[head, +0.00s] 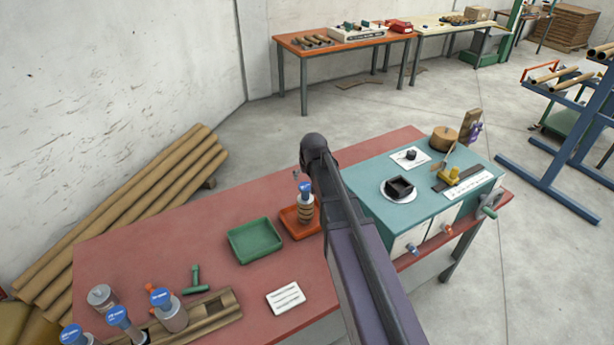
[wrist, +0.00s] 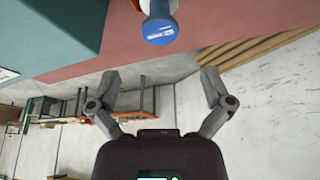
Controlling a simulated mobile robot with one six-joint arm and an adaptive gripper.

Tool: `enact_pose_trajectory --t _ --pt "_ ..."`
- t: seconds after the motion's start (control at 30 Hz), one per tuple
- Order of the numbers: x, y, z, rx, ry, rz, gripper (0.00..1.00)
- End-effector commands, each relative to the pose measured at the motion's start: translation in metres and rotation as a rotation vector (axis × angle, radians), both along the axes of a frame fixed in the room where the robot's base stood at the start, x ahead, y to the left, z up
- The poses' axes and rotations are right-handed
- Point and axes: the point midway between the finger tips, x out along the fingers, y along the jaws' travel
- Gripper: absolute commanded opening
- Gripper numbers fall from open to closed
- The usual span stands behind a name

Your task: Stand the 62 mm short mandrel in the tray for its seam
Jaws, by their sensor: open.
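A short mandrel (head: 305,208) with a blue labelled cap, a pale upper part and brown bands stands upright in the orange-red tray (head: 288,223). Its size label is too small to read. The blue cap (wrist: 159,31) also shows at the top of the wrist view. My gripper (wrist: 160,88) is open and empty, apart from the mandrel.
A green tray (head: 255,240) stands left of the orange-red one. Several blue-capped mandrels, one being (head: 170,309), stand at the wooden rack (head: 213,307) front left. A teal-topped cabinet (head: 365,176) is at right. The red bench (head: 150,245) has bare room behind the trays.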

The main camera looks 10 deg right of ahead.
Motion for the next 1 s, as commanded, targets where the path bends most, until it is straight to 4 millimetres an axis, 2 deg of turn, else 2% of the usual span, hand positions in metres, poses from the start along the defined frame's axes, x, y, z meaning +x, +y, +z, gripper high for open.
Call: enact_pose_trajectory --t 0.37,0.47,0.53,0.67,0.9,1.0 --pt "-0.001 0.000 0.000 0.000 0.001 0.000 1.00" --pt "-0.008 0.000 -0.001 0.000 0.010 0.000 1.00" --pt "-0.020 0.000 -0.002 0.000 0.028 0.000 1.00" --pt "-0.057 0.001 -0.005 0.000 0.083 0.000 1.00" --pt "-0.159 0.002 -0.012 -0.001 0.246 0.000 1.00" --pt "-0.196 0.002 -0.014 -0.001 0.310 0.000 1.00"
